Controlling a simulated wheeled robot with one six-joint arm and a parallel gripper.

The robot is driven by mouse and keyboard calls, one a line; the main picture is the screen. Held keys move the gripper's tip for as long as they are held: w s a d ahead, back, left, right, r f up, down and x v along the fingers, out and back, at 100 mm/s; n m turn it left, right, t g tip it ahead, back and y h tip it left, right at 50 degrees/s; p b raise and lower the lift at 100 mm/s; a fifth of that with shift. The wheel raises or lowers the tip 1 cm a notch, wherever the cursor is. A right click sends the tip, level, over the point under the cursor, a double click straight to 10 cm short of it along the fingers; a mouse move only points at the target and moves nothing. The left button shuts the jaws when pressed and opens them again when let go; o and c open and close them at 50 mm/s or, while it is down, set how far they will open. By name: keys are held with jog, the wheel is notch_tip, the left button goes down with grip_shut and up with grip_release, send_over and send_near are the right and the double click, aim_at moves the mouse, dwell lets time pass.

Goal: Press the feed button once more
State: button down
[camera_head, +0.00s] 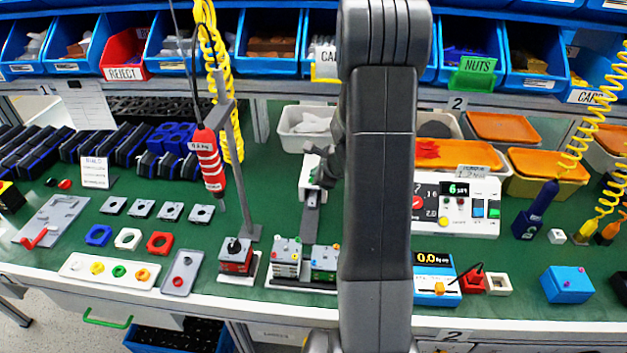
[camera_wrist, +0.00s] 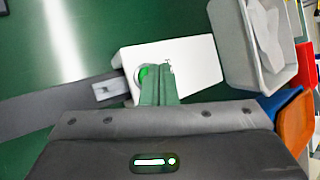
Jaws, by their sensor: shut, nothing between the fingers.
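A white box-shaped device (camera_head: 307,171) stands on the green bench, left of my dark arm. It fills the middle of the wrist view (camera_wrist: 195,62). A round green button (camera_wrist: 143,74) is on its face, with small dark lettering beside it too blurred to read. My gripper (camera_wrist: 160,68) is shut and empty, its fingertips right over the button's edge and hiding part of it. I cannot tell whether they touch it. In the head view my gripper (camera_head: 325,165) is at the device's right side, partly hidden by my arm.
A grey strip (camera_wrist: 40,112) runs out from the device. A bin with white contents (camera_head: 308,127) stands behind it. A red hanging screwdriver (camera_head: 209,160) and its stand are to the left. A white control panel with a red dial (camera_head: 457,207) is to the right.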

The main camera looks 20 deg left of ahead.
jog(key=shift+s+f+b, duration=0.35)
jog(key=shift+f+b, duration=0.45)
jog(key=shift+f, duration=0.05)
dwell(0.9)
jog(key=shift+w+r+p, duration=0.35)
jog(key=shift+r+p, duration=0.3)
jog(key=shift+r, duration=0.25)
notch_tip(320, 180, up, 5)
jog(key=p, duration=0.4)
jog(key=shift+w+r, duration=0.1)
jog(key=shift+d, duration=0.15)
dwell(0.5)
